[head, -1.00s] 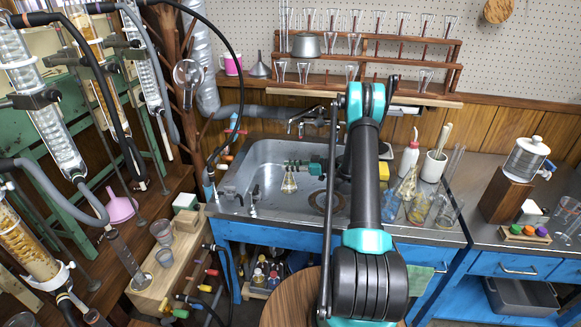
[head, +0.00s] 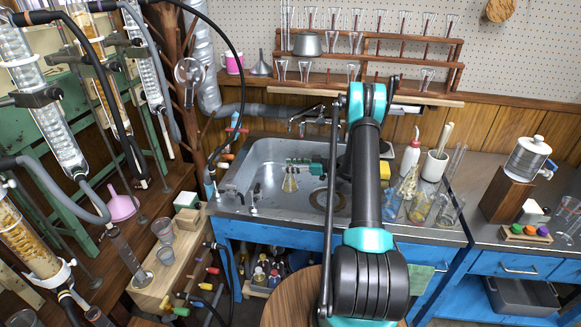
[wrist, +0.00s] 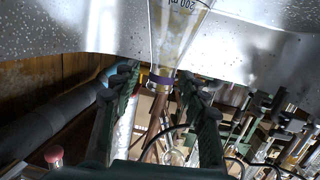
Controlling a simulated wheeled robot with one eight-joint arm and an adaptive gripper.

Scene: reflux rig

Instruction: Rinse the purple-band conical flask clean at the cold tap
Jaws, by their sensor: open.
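The purple-band conical flask (head: 290,184) is inside the metal sink (head: 262,168), upright, with a yellowish tint in its glass. I cannot tell for sure whether its base rests on the sink floor. In the wrist view the flask shows upside down; its purple band (wrist: 162,79) is around the neck and its base is cut off at the top. My gripper (head: 291,163) is at the neck. Its green fingers (wrist: 158,88) are open on either side of the neck, with a gap at the left. The tap (head: 305,122) stands behind the sink, above and behind the flask.
Several pieces of glassware (head: 419,207) and a white wash bottle (head: 411,155) crowd the counter right of the sink. A yellow sponge (head: 384,171) lies near the sink's right edge. Small valves (head: 252,208) stand at its front left. A glassware rack (head: 370,50) hangs behind.

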